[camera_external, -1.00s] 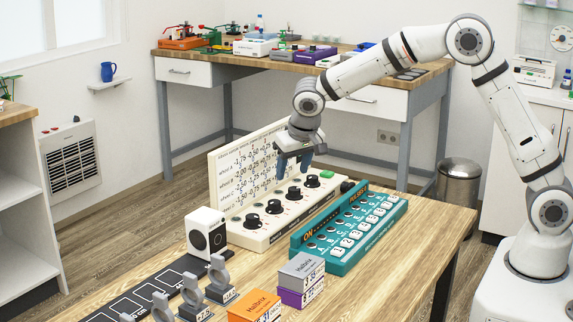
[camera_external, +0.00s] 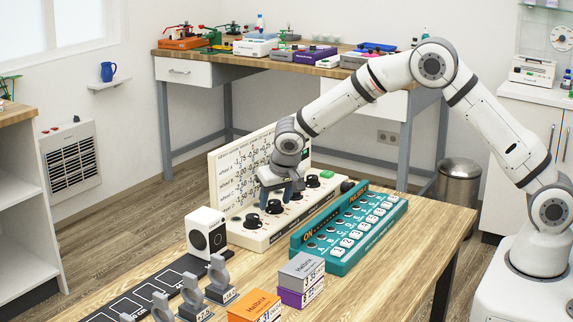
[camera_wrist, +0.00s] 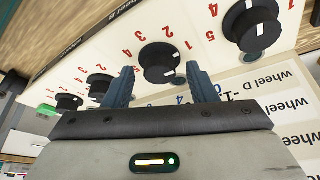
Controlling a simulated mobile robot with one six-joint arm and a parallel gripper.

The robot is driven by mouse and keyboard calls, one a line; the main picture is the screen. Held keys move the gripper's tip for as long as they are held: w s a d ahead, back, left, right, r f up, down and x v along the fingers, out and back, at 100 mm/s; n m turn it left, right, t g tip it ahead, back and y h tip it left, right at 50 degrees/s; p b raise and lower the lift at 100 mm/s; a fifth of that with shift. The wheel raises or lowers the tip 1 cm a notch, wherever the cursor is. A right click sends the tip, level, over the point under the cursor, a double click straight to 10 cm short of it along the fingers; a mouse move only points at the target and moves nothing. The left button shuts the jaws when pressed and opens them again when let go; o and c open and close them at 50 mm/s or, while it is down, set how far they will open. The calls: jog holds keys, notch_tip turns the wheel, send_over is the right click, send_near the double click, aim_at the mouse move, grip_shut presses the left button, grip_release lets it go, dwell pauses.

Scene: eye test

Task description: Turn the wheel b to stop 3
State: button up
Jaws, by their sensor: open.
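Wheel B (camera_wrist: 158,58) is a black knob, second from the near end of a row on a cream panel (camera_external: 261,239). It also shows in the external view (camera_external: 273,207). In the wrist view, red stop numbers curve around its far side. In the external view my gripper (camera_external: 283,196) is just above the row. I cannot tell whether the fingers touch anything.
Similar black wheels stand close on both sides, including the near-end wheel (camera_external: 252,221). A green button (camera_external: 327,175) is at the far end. An upright table of values (camera_external: 226,178) rises behind the wheels. A teal switch box (camera_external: 330,257) stands close in front.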

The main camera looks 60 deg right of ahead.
jog(key=shift+c, duration=0.4)
jog(key=c, duration=0.9)
